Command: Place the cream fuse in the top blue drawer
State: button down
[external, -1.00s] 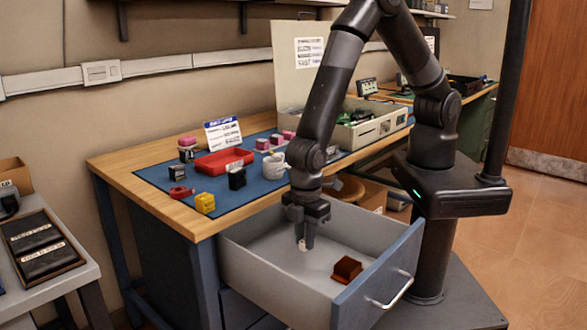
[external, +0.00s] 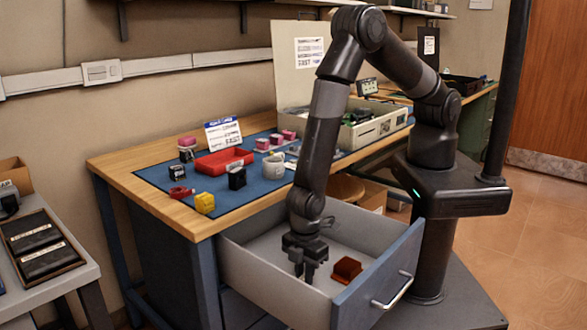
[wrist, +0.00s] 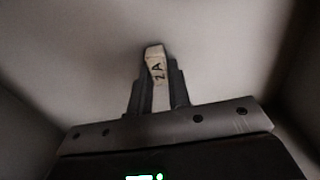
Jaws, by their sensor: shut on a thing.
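The cream fuse (wrist: 156,66) is between my fingertips in the wrist view, with dark lettering like "2A" on its face. My gripper (wrist: 158,88) is shut on it; in the external view my gripper (external: 304,278) points down inside the open top blue drawer (external: 385,272). The fuse is hidden behind the fingers there. The drawer's pale floor and walls surround the fingers in the wrist view. I cannot tell whether the fuse touches the drawer floor.
A brown-red block (external: 346,269) lies in the drawer, right of my gripper. The wooden bench (external: 160,205) above holds a blue mat (external: 262,190) with a red tray (external: 224,162), a yellow block (external: 205,203) and several small parts. The drawer's walls stand close around my gripper.

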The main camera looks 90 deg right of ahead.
jog(key=c, duration=1.3)
grip_release()
jog(key=shift+f, duration=0.1)
jog(key=shift+c, duration=0.2)
